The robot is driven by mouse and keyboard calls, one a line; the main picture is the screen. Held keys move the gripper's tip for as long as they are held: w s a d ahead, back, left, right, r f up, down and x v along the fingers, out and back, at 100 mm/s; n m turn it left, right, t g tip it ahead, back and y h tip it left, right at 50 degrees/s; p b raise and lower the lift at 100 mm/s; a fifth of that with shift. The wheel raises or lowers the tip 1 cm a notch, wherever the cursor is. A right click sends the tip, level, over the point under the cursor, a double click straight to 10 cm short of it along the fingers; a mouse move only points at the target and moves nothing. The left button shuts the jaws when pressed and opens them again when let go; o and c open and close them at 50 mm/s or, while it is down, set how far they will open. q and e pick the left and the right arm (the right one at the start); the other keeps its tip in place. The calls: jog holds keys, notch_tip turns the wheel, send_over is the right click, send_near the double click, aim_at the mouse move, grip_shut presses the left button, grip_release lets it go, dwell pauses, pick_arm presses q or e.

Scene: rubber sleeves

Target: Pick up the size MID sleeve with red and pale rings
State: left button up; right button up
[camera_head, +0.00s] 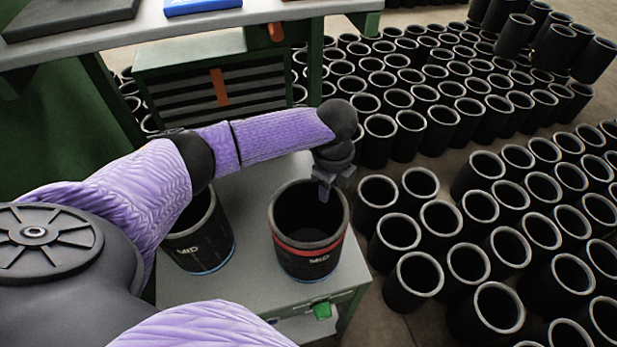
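The black MID sleeve (310,262) with red and pale rings stands upright on a small grey cabinet top, with its mouth facing up. My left gripper (336,187) points down at the far right part of its rim. One finger shows over the sleeve's mouth and the other sits to its right, with a gap between them, so it looks open. I cannot tell whether either finger touches the wall. A second MID sleeve (204,245), with a blue ring near its base, stands to the left, partly hidden by my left arm. My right gripper is out of view.
The grey cabinet top (252,205) has a bare strip between the two sleeves. A green handle (321,311) is on its front. Many plain black sleeves (418,275) crowd the floor to the right. A workbench (200,32) stands behind.

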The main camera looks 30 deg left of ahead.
pick_arm(q)
grip_shut()
dwell(1.1)
